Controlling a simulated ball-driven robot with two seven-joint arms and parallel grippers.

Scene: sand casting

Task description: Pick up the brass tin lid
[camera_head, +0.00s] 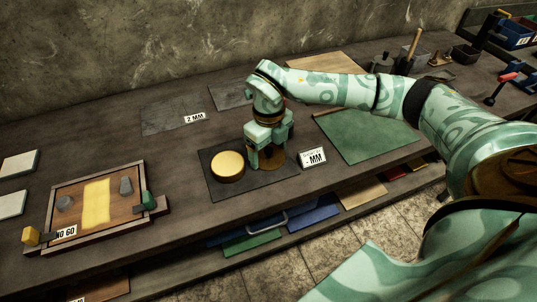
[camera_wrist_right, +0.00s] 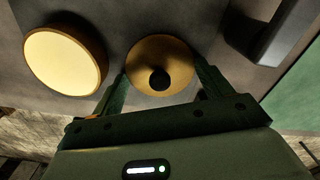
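The brass tin lid (camera_wrist_right: 143,75), a round disc with a dark knob at its centre, shows in the wrist view between my right gripper's fingers. In the head view the lid (camera_head: 272,166) lies on a dark mat, partly hidden by the gripper. My right gripper (camera_head: 266,158) points down over it; in the wrist view the right gripper (camera_wrist_right: 160,66) is open, one finger at each side of the lid. I cannot tell whether the fingers touch its rim. My left gripper is not in view.
A round brass tin with a pale yellow top (camera_head: 228,164) sits close left of the lid on the dark mat (camera_head: 232,194). A "MM" label block (camera_head: 312,157) stands right. A wooden tray (camera_head: 75,197) is at left, a green mat (camera_head: 367,136) at right. The bench's back-left is mostly clear.

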